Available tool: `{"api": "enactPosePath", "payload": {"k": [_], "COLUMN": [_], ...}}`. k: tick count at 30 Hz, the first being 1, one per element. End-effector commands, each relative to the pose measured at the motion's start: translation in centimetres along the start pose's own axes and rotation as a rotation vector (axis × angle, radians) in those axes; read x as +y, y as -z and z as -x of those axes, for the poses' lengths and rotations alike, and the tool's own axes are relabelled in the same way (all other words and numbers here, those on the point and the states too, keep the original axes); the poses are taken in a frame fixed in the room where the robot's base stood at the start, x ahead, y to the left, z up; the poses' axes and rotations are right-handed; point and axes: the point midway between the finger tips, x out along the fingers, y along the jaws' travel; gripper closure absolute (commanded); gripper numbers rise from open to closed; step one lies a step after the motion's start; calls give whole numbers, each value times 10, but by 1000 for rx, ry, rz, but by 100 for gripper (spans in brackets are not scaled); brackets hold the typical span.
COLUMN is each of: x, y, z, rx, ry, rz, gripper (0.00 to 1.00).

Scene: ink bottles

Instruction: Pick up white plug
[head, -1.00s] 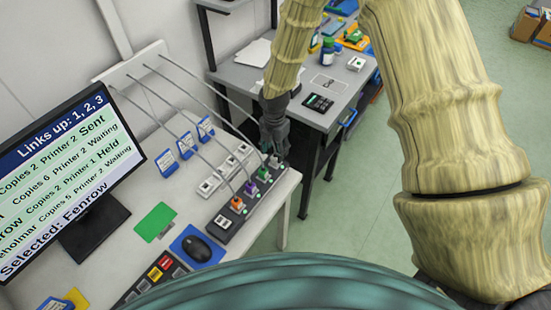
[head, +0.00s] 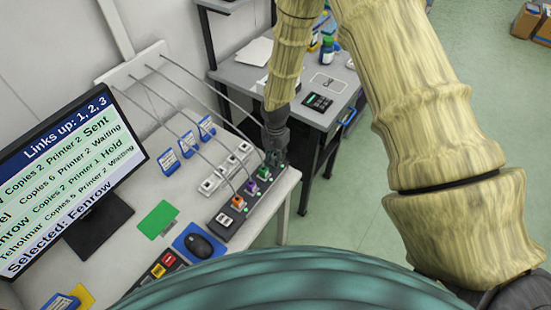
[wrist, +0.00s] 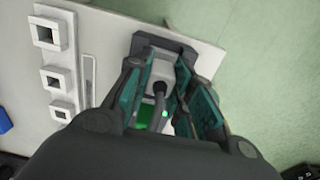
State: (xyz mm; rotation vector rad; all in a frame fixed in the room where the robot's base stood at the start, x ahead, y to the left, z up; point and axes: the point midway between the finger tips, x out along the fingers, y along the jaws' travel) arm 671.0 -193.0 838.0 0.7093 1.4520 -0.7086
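The white plug (wrist: 160,72) sits at the far end of the dark socket strip (wrist: 148,42), with its grey cable curving toward the camera. My gripper (wrist: 158,88) is around it in the wrist view. One teal-padded finger is on each side, and a gap shows on the left, so it looks open. Whether the right pad touches the plug is unclear. In the head view my gripper (head: 276,158) is down at the strip's far end and hides most of the plug. The orange (head: 238,202), purple (head: 251,187) and green (head: 264,173) plugs stand in a row nearer the camera.
A white row of square sockets (head: 226,168) lies left of the strip. Grey cables run from a wall panel (head: 134,66) over the desk. A grey side table (head: 235,75) is behind.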

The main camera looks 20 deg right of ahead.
Motion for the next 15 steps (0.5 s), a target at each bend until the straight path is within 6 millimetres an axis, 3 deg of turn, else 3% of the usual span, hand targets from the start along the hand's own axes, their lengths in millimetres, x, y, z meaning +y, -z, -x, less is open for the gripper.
{"api": "enactPosePath", "payload": {"k": [15], "x": [1], "y": [-1], "z": [7], "rx": [-1], "ry": [-1], "rz": [0], "gripper": [96]}}
